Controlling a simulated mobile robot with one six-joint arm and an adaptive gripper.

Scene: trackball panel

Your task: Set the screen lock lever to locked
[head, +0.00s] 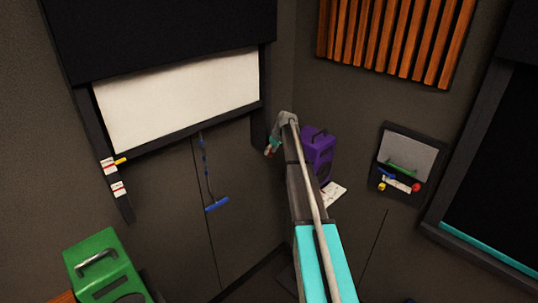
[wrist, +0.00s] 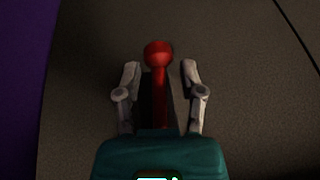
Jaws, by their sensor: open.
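In the wrist view my open gripper (wrist: 160,68) has a red lever (wrist: 159,58) with a round knob between its fingers. Gaps show on both sides of the lever, and a dark slot or plate lies behind it. In the head view my gripper (head: 271,149) is at the wall near the room corner, right of the white screen (head: 185,100). A small red spot shows at its tip. A yellow lever (head: 120,161) with white and red labels sits on the screen's left frame. I cannot tell which lever is the screen lock, and the label words are too small to read.
A blue pull handle (head: 217,204) hangs on a cord below the screen. A purple box (head: 317,146) is close right of my gripper. A recessed panel (head: 411,158) with coloured parts is on the right wall. A green case (head: 103,266) stands at lower left.

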